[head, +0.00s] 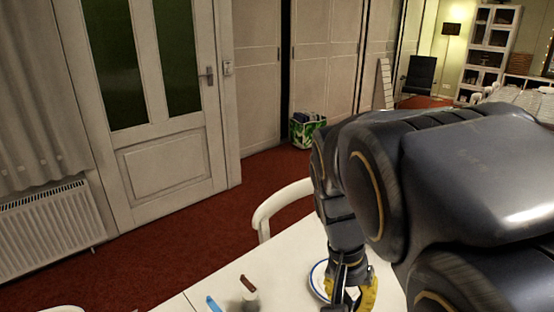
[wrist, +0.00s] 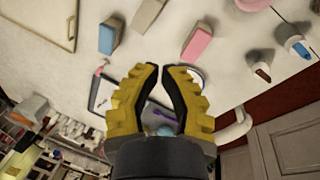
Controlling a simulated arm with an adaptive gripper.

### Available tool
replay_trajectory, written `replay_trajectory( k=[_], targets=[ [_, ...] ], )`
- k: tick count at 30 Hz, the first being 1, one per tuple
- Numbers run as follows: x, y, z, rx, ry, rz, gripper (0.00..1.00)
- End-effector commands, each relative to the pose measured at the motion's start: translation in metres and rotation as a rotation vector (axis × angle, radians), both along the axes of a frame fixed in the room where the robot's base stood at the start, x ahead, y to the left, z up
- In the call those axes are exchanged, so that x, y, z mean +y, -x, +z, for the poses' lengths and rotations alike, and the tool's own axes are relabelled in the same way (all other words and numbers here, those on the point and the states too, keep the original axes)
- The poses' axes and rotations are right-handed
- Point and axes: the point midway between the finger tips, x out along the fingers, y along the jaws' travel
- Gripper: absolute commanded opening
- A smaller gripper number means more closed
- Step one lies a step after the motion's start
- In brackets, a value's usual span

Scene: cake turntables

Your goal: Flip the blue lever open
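The blue lever (head: 213,304) shows at the bottom edge of the head view, cut off by the frame. In the wrist view the blue lever (wrist: 302,50) sticks out from a grey round base (wrist: 287,34) at the upper right. Beside it is a similar grey base with a red-brown lever (wrist: 262,73), also in the head view (head: 248,283). My gripper (wrist: 161,67) has yellow fingers with dark pads. They are apart, with a narrow gap at the tips and nothing held. In the head view my gripper (head: 352,295) is to the right of both levers.
A blue-rimmed plate (head: 317,279) lies at my gripper on the white table (head: 290,255). A white chair (head: 280,205) stands at the table's far edge. Blue (wrist: 109,37), pink (wrist: 197,46) and grey (wrist: 147,14) blocks stand on the table. Table around the levers looks clear.

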Motion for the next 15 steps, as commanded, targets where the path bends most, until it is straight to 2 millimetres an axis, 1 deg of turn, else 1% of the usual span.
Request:
replay_trajectory(
  k=[1,3,5,6,8,9,11,14,15],
  targets=[
    [0.008,-0.018,-0.004,-0.014,0.02,-0.016,0.0],
    [0.019,-0.043,-0.008,-0.05,0.042,-0.046,0.0],
    [0.032,-0.063,-0.012,-0.081,0.059,-0.067,0.0],
    [0.04,-0.075,-0.017,-0.099,0.066,-0.081,0.0],
    [0.056,-0.094,-0.023,-0.132,0.075,-0.099,0.0],
    [0.067,-0.105,-0.029,-0.15,0.08,-0.108,0.0],
    [0.084,-0.121,-0.037,-0.18,0.082,-0.123,0.0],
    [0.118,-0.144,-0.055,-0.227,0.076,-0.143,0.0],
    [0.132,-0.152,-0.062,-0.246,0.07,-0.149,0.0]
  ],
)
